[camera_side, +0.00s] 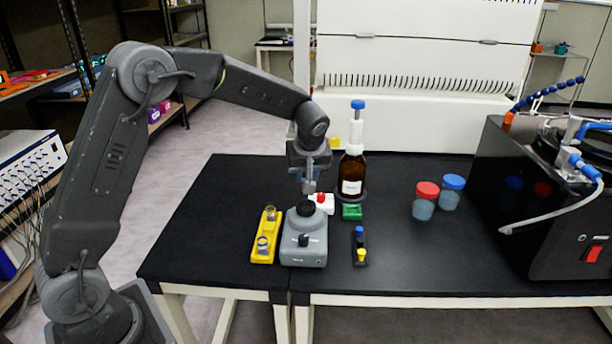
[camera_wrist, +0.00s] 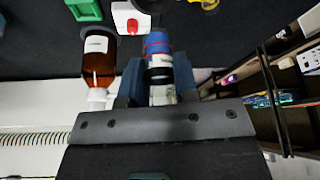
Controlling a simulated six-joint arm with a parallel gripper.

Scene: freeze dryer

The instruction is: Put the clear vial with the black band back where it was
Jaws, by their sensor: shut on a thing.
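My gripper (camera_wrist: 158,75) is shut on a vial (camera_wrist: 160,68) with a blue top, a thin red ring, a white label and a black band. Its clear end shows between the fingers in the wrist view. In the side view my gripper (camera_side: 308,186) points down just above the black top of a grey mixer (camera_side: 304,250). The held vial is too small to make out there, and I cannot tell whether it touches the mixer. A yellow rack (camera_side: 257,257) stands left of the mixer, with clear vials (camera_side: 262,244) at its near and far ends.
Behind the mixer are a white box with a red button (camera_side: 323,203), a green block (camera_side: 352,212) and a brown bottle (camera_side: 352,172). A small dark holder (camera_side: 359,247) stands to the right. Two lidded jars (camera_side: 425,200) stand farther right. The table's left part is clear.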

